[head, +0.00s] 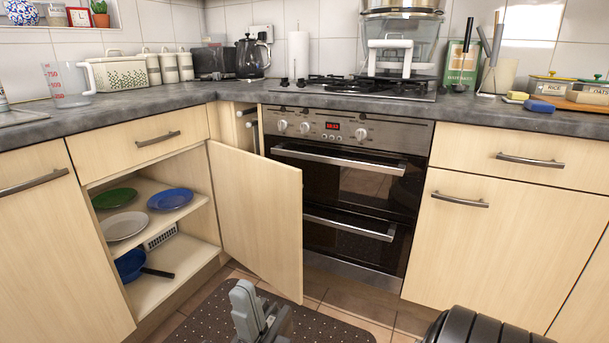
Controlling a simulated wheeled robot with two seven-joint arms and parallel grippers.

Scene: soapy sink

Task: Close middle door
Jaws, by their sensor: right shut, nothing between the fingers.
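The middle door (262,215) is a pale wood panel standing open. It juts out into the room between the open cabinet (77,178) on its left and the oven on its right. Its free edge is the nearer, right-hand one. My right gripper (250,300) is at the bottom centre of the head view, below and in front of the door's lower corner. It is shut and empty and appears apart from the door. My left gripper is not in view.
The cabinet shelves hold a green plate (115,198), a white plate (124,226), a blue plate (170,199) and a blue pan (131,265). The double oven (350,190) stands right of the door. A dark dotted mat (205,318) lies on the tiled floor.

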